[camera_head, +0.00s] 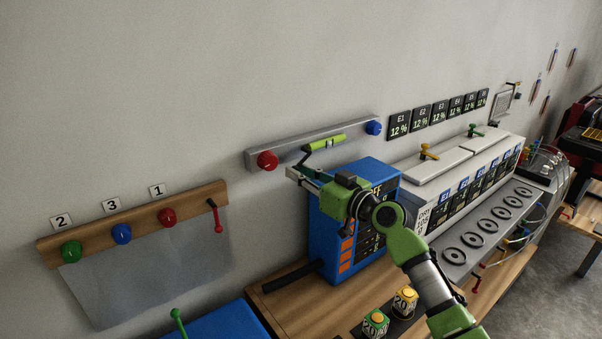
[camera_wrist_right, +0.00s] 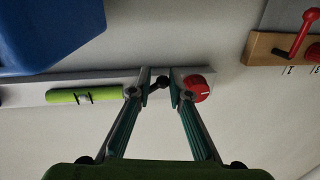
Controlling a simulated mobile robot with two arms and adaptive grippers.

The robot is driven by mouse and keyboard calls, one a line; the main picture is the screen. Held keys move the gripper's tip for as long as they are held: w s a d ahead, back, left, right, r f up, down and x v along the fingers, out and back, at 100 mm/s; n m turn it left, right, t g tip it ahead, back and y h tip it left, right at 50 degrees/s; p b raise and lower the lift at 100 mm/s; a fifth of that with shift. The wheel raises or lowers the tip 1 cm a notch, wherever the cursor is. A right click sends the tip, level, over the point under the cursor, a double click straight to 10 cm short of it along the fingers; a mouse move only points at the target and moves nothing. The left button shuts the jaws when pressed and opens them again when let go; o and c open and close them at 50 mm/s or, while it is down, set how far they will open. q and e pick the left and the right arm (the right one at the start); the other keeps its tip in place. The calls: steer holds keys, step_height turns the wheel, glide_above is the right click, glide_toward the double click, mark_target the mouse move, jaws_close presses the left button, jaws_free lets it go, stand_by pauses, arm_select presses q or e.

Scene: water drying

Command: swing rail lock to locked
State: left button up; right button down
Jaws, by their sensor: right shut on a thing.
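A grey rail (camera_head: 285,154) is fixed to the wall, with a red knob (camera_head: 267,160) at its left and a blue knob (camera_head: 374,128) at its right. A bright green level bar (camera_head: 326,143) sits along it. A small black lever, which looks like the rail lock, reaches down from the rail near the bar. My right gripper (camera_head: 296,170) is at this lever. In the wrist view its dark end (camera_wrist_right: 158,83) shows between the fingertips (camera_wrist_right: 159,90), beside the red knob (camera_wrist_right: 196,88). The fingers hide part of it. My left gripper is not in view.
A blue instrument box (camera_head: 329,235) stands below, close to my right arm. A wooden board (camera_head: 135,220) with coloured knobs and a red lever (camera_head: 217,217) is at the left. Grey machines (camera_head: 470,165) stand at the right. The wall above the rail is clear.

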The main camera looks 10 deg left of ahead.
steer(key=shift+r+m, duration=0.3)
steer(key=shift+r, duration=0.6)
steer(key=shift+s+a+r+m+t, duration=0.2)
steer(key=shift+r+m+t, duration=0.25)
steer(key=shift+m, duration=0.75)
steer(key=shift+s+a+r+m, duration=0.1)
steer(key=shift+r+m, duration=0.25)
steer(key=shift+m, duration=0.4)
steer(key=shift+s+r+m, duration=0.1)
steer(key=shift+r+m, duration=0.2)
steer(key=shift+m, duration=0.45)
steer(key=shift+w, duration=0.1)
steer(key=c, duration=1.8)
jaws_free()
steer(key=shift+w+f, duration=0.1)
steer(key=shift+f, duration=0.05)
steer(key=shift+f, duration=0.2)
steer(key=shift+f, duration=0.1)
